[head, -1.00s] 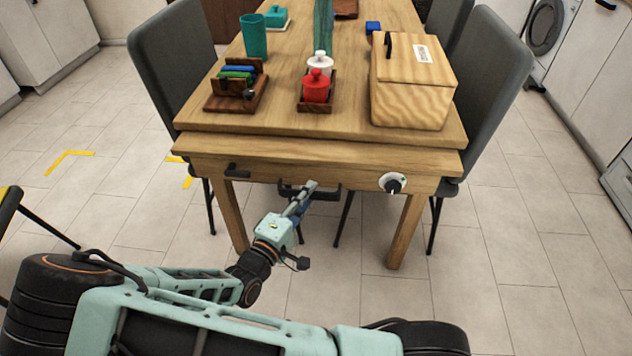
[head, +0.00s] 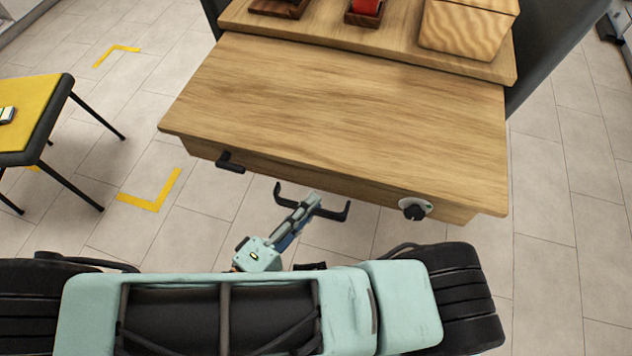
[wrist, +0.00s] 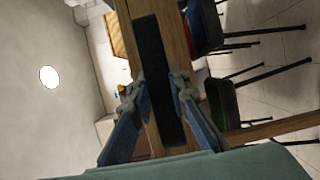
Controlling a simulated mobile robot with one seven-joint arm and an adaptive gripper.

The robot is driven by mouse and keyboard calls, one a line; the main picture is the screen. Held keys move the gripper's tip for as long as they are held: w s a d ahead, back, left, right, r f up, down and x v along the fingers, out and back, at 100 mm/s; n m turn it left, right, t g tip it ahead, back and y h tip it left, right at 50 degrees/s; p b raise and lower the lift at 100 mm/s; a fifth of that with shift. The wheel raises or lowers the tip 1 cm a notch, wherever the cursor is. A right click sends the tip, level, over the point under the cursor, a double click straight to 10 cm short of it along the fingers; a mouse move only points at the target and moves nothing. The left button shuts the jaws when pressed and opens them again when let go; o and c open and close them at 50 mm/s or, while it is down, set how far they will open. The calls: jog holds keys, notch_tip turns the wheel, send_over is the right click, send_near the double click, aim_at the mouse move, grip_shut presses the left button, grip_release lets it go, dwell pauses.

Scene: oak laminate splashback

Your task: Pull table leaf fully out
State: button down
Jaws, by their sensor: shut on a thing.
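The table leaf (head: 350,110) is a wide wooden panel standing out from under the tabletop's near edge, with a long stretch of its top showing. A dark U-shaped handle (head: 338,214) is at the middle of its front. My gripper (head: 308,202) is shut on this handle. In the wrist view, the two fingers of my gripper (wrist: 158,84) are on either side of the dark handle bar (wrist: 160,110). A small black lever (head: 230,162) is at the left of the leaf's front, and a black knob on a white round plate (head: 414,208) is at the right.
The tabletop (head: 395,42) bears a wooden box (head: 465,30), a red jar (head: 366,7) and dark wooden holders. A yellow-topped stool (head: 30,110) stands at the left. Grey chairs flank the table. The tiled floor right of the leaf is clear.

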jog(key=shift+s+a, duration=0.2)
jog(key=shift+s, duration=0.5)
jog(key=c, duration=1.8)
grip_release()
jog(key=v, duration=1.2)
jog(key=shift+s, duration=0.1)
